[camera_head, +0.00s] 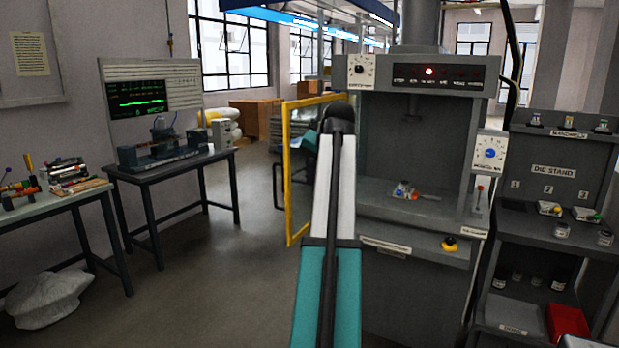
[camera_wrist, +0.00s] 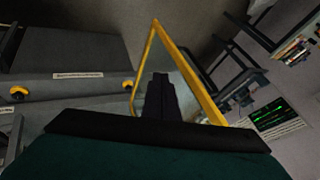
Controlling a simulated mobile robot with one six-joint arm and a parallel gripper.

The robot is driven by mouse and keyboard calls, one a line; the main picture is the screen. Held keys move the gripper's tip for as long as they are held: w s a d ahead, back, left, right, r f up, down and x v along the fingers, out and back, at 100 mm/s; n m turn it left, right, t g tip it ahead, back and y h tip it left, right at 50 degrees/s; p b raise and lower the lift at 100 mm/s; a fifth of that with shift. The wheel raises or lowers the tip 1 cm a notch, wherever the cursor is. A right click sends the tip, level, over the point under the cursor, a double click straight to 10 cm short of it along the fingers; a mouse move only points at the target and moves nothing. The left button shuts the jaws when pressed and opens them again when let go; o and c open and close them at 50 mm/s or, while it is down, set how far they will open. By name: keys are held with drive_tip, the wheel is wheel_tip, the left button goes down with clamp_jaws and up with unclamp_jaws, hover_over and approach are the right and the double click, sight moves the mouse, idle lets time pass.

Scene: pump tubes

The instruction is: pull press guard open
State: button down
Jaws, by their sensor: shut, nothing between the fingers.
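The press guard (camera_head: 287,165) is a yellow-framed clear panel. It stands swung out from the left side of the grey press (camera_head: 417,235), and the press opening is uncovered. A black handle (camera_head: 277,187) shows on the guard's outer left side. In the wrist view my gripper (camera_wrist: 161,78) is shut and empty, and appears within the outline of the yellow guard frame (camera_wrist: 196,82). I cannot tell whether it touches the panel.
A bench (camera_head: 170,165) with a small machine stands at left, and another cluttered table (camera_head: 62,200) is nearer. A white sack (camera_head: 48,298) lies on the floor. The die stand (camera_head: 553,185) is right of the press. Floor (camera_head: 215,270) left of my arm is clear.

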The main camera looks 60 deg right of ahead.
sight(296, 188)
drive_tip(key=shift+w+d+f+p, duration=0.25)
drive_tip(key=shift+w+d+f, duration=0.25)
drive_tip(key=shift+w+f, duration=0.75)
drive_tip(key=shift+w+d+f+p, duration=0.2)
drive_tip(key=shift+w+d+f, duration=0.25)
drive_tip(key=shift+w+f, duration=0.75)
drive_tip(key=shift+w+d+f+p, duration=0.25)
drive_tip(key=shift+w+d+f, duration=0.25)
drive_tip(key=shift+w+f, duration=0.75)
drive_tip(key=shift+w+r, duration=0.3)
drive_tip(key=shift+r, duration=0.05)
drive_tip(key=shift+d, duration=0.1)
